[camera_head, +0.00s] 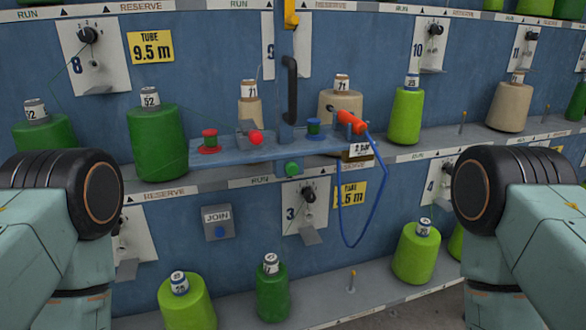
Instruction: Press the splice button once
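No button in view bears the word splice. A grey box marked JOIN (217,216) with a blue button (220,231) is fixed to the blue wall, left of centre and below the middle shelf. A blue bench (235,154) juts out from the middle of the wall. It carries a red ball-shaped knob (255,138), a red flanged piece (209,141) and a blue flanged piece (314,127). A round green button (292,169) sits under it. My two arms enter at the lower left and lower right; neither gripper shows.
Green and beige yarn cones, such as a dark green cone (157,143), stand on the shelves. An orange-red tool (351,122) with a hanging blue cord loop (343,225) is right of centre. A black vertical handle (290,90) rises above the bench.

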